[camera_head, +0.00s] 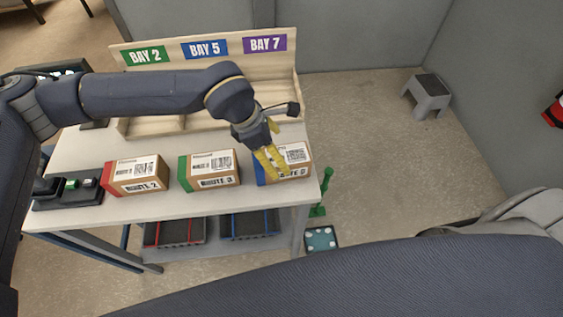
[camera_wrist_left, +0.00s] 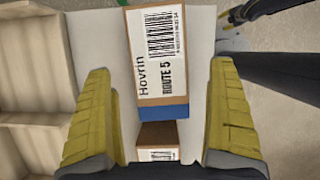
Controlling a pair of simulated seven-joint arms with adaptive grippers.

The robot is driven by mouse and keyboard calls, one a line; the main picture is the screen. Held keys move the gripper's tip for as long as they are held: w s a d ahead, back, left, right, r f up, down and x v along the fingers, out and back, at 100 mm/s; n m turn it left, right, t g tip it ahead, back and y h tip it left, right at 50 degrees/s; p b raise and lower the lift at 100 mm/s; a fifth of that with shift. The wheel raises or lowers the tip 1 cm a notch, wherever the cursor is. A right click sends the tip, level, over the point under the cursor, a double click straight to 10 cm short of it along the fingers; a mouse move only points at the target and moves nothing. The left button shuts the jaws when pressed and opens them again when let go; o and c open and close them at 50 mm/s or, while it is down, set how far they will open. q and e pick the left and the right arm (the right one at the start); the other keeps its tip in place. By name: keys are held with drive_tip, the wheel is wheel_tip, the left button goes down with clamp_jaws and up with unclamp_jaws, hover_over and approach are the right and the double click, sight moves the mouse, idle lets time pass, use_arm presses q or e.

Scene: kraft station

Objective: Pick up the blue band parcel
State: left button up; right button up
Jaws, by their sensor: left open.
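The blue band parcel (camera_head: 297,155) is a brown box with a white label, at the right end of the table. In the left wrist view, its label reads "Route 5" and its blue band (camera_wrist_left: 162,112) faces the bottom of the picture. My left gripper (camera_head: 276,166) is over this parcel in the head view and hides part of its label. In the wrist view, its yellow fingers (camera_wrist_left: 158,125) are wide apart with nothing gripped. The parcel lies mostly beyond the fingertips. A small yellow and dark tip, seemingly my right gripper (camera_wrist_left: 232,17), shows at the upper right.
A red band parcel (camera_head: 137,175) and a green band parcel (camera_head: 209,170) stand to the left on the white table (camera_head: 230,202). A wooden rack (camera_head: 285,75) with bay signs stands behind. The table's right edge is close beside the blue band parcel.

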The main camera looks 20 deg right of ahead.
use_arm(q)
drive_tip(key=shift+x, duration=1.85)
drive_tip(key=shift+c, duration=0.5)
drive_tip(key=c, duration=1.5)
